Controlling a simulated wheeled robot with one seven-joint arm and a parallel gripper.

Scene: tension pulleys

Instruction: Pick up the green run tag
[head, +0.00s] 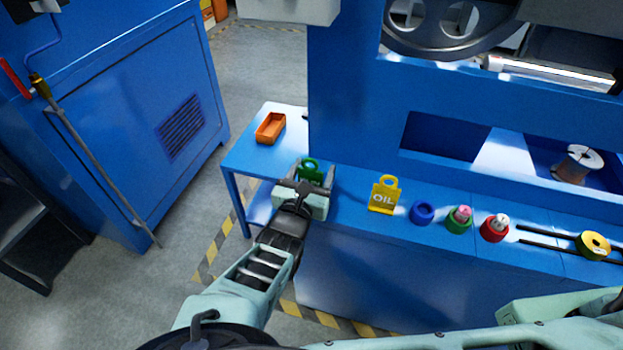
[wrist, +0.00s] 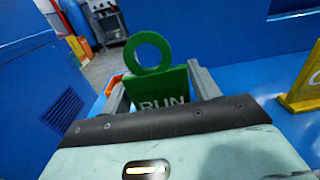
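The green run tag (wrist: 160,88) stands upright in the wrist view, with a ring on top and "RUN" in pale letters on its plate. Its lower part is hidden behind my gripper's body. In the head view the tag (head: 311,171) shows just beyond my gripper, at the left part of the blue ledge. My gripper (wrist: 160,85) has one finger at each side edge of the plate, very close to it. I cannot tell whether the fingers press on it or whether the tag touches the ledge.
An orange tray (head: 271,128) lies behind and left on the blue ledge. To the right stand a yellow OIL tag (head: 384,194), a blue ring (head: 422,212), a green cup (head: 459,220), a red cup (head: 494,228) and a yellow roll (head: 594,246). A blue machine wall (head: 345,110) rises behind.

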